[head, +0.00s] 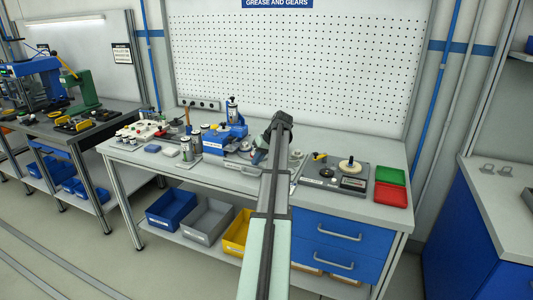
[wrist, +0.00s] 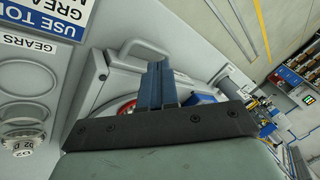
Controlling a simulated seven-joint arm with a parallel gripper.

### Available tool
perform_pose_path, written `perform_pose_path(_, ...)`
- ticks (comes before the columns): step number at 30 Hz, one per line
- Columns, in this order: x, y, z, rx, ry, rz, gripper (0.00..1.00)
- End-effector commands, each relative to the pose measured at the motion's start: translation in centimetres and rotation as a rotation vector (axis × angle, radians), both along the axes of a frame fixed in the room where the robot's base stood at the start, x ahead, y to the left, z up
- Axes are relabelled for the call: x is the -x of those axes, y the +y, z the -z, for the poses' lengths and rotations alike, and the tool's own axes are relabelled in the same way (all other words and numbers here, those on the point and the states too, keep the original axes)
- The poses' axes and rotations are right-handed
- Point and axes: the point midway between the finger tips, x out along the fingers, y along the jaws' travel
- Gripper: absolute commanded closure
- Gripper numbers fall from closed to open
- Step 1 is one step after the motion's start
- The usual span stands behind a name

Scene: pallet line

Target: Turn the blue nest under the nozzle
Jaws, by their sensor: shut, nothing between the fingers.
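My gripper (wrist: 158,66) is shut and empty in the wrist view, its dark blue-grey fingers side by side. Behind the fingers is a grey plate (wrist: 112,80) with a loop handle (wrist: 150,45) and part of a red ring (wrist: 121,108). A blue part (wrist: 200,99) shows just right of the fingers, mostly hidden; I cannot tell whether it is a nest. In the head view my arm covers much of the bench middle, beside the blue dispensing machine (head: 214,143). I cannot make out the nozzle or any contact.
The grey bench (head: 340,205) carries jars and white parts at left. At right are a gear plate (head: 376,178), a green tray (head: 390,176) and a red tray (head: 391,195). A pegboard wall (head: 300,65) stands behind. Blue, grey and yellow bins sit below.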

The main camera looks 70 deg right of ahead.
Motion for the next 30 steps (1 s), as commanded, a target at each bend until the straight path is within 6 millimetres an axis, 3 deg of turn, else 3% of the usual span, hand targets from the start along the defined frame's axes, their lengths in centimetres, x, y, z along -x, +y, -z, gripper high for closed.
perform_pose_path(1,1.6,-3.2,-1.5,0.01,-0.025,-0.003,1.0)
perform_pose_path(6,6.2,-8.7,-5.1,0.048,-0.097,-0.037,1.0)
perform_pose_path(9,8.2,-10.6,-6.4,0.064,-0.124,-0.05,1.0)
perform_pose_path(13,9.4,-11.6,-7.3,0.076,-0.143,-0.062,1.0)
perform_pose_path(20,8.6,-11.5,-6.0,0.078,-0.146,-0.065,1.0)
perform_pose_path(30,5.1,-11.1,-1.4,0.078,-0.146,-0.064,1.0)
